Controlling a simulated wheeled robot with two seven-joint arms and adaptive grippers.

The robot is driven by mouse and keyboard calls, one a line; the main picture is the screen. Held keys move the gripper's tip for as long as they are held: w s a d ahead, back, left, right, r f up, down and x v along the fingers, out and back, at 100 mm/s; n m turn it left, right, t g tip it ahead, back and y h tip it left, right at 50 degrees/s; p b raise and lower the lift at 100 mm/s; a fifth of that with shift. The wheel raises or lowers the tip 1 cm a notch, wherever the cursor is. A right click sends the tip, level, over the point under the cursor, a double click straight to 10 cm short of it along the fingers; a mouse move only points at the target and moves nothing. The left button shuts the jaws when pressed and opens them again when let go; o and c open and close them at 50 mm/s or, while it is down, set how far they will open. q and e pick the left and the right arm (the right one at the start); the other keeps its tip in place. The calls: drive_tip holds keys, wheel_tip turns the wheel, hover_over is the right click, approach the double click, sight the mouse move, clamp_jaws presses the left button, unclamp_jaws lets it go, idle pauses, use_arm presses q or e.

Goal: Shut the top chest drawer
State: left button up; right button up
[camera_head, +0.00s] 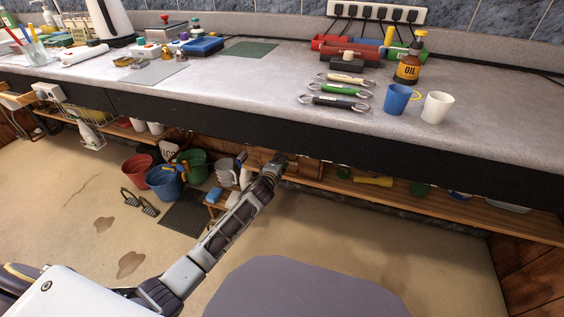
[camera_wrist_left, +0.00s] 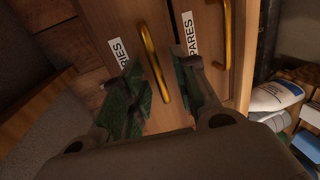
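The wooden chest (camera_head: 304,168) shows as a small brown piece under the counter, mostly hidden by the counter edge and my left arm. In the left wrist view, two light-brown drawer fronts (camera_wrist_left: 202,68) lie side by side. Each has a white label, at least one reading "SPARES", and a brass bar handle. My left gripper (camera_head: 277,162) is at the chest. In the left wrist view its green-padded fingers (camera_wrist_left: 165,75) are apart, on either side of the nearer brass handle (camera_wrist_left: 150,52). I cannot tell contact, which drawer is top, or how far it stands out. My right gripper is not in view.
The dark counter edge (camera_head: 330,122) runs above my left arm. A low wooden shelf (camera_head: 420,200) extends right beneath it. Red, blue (camera_head: 164,181) and green buckets stand left of the arm. A white bottle (camera_wrist_left: 275,96) and boxes stand beside the chest.

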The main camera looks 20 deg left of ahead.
use_arm(q)
clamp_jaws()
drive_tip(key=shift+w, duration=0.15)
drive_tip(key=shift+w+a+r, duration=0.1)
drive_tip(key=shift+w, duration=0.9)
drive_tip(key=shift+r, duration=0.1)
unclamp_jaws()
drive_tip(key=shift+w+f, duration=0.2)
drive_tip(key=shift+w, duration=0.05)
